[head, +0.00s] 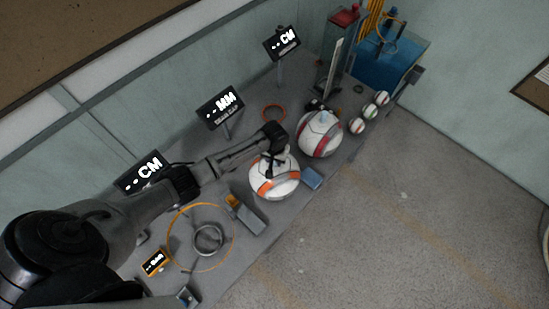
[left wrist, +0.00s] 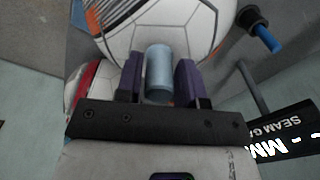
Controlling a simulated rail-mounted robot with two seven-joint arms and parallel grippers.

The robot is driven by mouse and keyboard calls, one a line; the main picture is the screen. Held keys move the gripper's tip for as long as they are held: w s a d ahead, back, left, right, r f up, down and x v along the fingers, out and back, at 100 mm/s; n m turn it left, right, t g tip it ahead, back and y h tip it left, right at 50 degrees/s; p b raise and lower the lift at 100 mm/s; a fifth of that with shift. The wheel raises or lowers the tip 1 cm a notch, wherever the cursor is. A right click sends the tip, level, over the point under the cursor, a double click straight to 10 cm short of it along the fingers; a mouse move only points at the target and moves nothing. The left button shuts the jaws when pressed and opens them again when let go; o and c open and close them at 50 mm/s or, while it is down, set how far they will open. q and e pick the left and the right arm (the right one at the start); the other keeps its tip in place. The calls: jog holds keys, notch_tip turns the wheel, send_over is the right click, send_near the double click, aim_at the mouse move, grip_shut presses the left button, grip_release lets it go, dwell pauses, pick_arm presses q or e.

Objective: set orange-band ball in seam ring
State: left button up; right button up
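The white ball with orange bands (head: 262,187) is at the middle of the bench in the head view. My left gripper (head: 271,161) is over its top. In the left wrist view the white ball (left wrist: 180,20) fills the top, and a light blue peg (left wrist: 158,72) stands between the two purple fingers of my left gripper (left wrist: 160,78). Whether both fingers press on the peg is not clear. An orange-red ring (head: 273,112) lies on the bench near the seam sign; a larger orange ring (head: 233,245) lies at lower left. My right gripper is out of view.
A red-banded ball (head: 320,134) stands just right of the orange-band ball. The display signs (head: 220,107) stand along the back. A grey block (head: 250,214) and a blue block (head: 312,178) sit close by.

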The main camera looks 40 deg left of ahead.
pick_arm(q)
jog(key=shift+o, duration=1.4)
notch_tip(320, 180, up, 12)
jog(key=r, duration=0.1)
jog(key=s+d+f+m+t+h, duration=0.1)
jog(key=s+d+f+m, duration=0.15)
jog(key=s+d, duration=0.4)
jog(key=s+d+f+m+t, duration=0.1)
jog(key=s+d+f+m, duration=0.15)
jog(key=s, duration=0.75)
jog(key=s+r+m+t, duration=0.1)
jog(key=s+r, duration=0.3)
jog(key=s, duration=0.8)
jog(key=shift+s+d+r+t+y, duration=0.2)
jog(key=shift+s+d+t+y, duration=0.1)
jog(key=shift+d+y, duration=0.1)
jog(key=shift+w, duration=0.1)
